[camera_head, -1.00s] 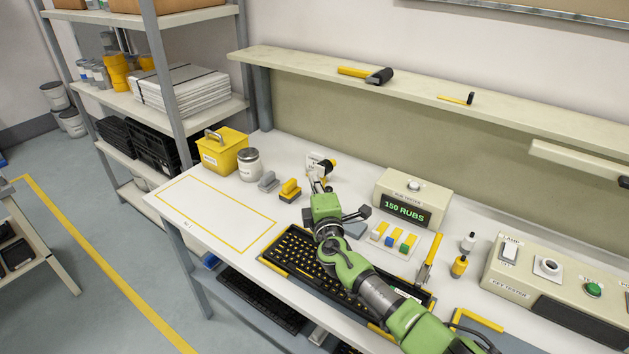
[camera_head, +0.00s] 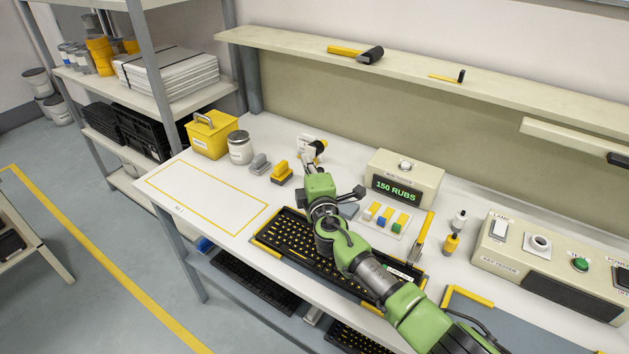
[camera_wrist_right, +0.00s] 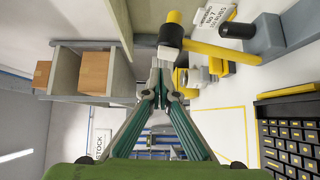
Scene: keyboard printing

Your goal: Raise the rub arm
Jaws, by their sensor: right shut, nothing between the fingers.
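The rub arm appears to be the yellow bar (camera_wrist_right: 222,52) with a black-ended handle (camera_wrist_right: 168,36) in the right wrist view. In the head view its black end (camera_head: 320,147) shows at the back of the bench, partly hidden by my gripper. My right gripper (camera_head: 309,166) is at this device, on its near side. In the right wrist view its fingertips (camera_wrist_right: 161,68) are together just below the black end, with nothing between them. I cannot tell whether they touch the bar. My left gripper is not in view.
My right arm passes over a black keyboard (camera_head: 290,229). A counter box (camera_head: 426,176) reads 150 RUBS. The outlined bench area (camera_head: 205,200) is clear.

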